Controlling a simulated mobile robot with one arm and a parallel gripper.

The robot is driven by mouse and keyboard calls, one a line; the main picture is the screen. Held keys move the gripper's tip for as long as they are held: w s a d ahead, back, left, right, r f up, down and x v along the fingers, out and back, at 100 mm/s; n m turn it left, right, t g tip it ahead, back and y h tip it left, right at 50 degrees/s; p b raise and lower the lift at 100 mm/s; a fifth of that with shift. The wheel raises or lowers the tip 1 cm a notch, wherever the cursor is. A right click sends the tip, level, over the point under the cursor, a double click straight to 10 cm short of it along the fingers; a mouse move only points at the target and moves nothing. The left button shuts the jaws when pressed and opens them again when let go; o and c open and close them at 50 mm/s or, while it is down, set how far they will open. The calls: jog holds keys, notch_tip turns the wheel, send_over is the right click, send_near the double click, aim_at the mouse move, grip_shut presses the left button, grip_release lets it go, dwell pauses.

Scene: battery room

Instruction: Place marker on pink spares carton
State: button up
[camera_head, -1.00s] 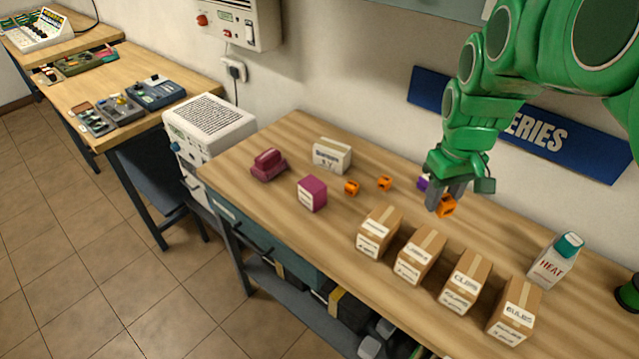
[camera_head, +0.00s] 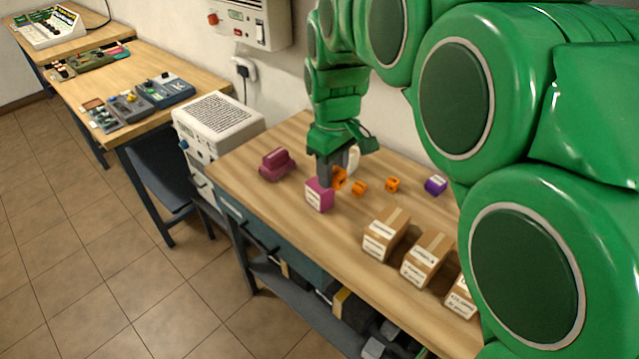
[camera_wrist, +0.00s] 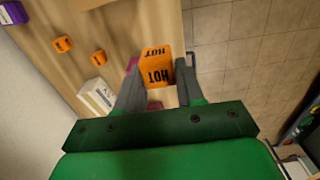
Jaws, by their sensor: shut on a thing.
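My gripper (camera_head: 331,170) is shut on an orange marker (camera_head: 340,178) at the left part of the bench. In the wrist view the marker (camera_wrist: 156,70) is an orange block lettered "HOT" between the two grey fingers (camera_wrist: 160,84). The pink spares carton (camera_head: 319,196) is a small magenta box with a white label on the bench. In the head view the gripper and marker overlap its upper edge. In the wrist view only slivers of pink show behind the marker and fingers. I cannot tell whether the marker touches the carton.
Two orange cubes (camera_head: 359,188) (camera_head: 392,184) and a purple cube (camera_head: 436,185) lie right of the carton. A dark pink object (camera_head: 277,164) stands left. Brown cartons (camera_head: 385,234) line the front edge. A white box (camera_wrist: 97,95) stands behind. My arm hides the bench's right side.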

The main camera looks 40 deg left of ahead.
jog(key=a, duration=0.1)
send_over(317, 182)
jog(key=f, duration=0.9)
jog(key=shift+s+d, duration=0.2)
jog(key=shift+s, duration=0.1)
jog(key=shift+w+a+f, duration=0.25)
jog(key=shift+a+f, duration=0.05)
jog(key=shift+f, duration=1.75)
jog(key=o, duration=1)
jog(key=shift+f, duration=0.1)
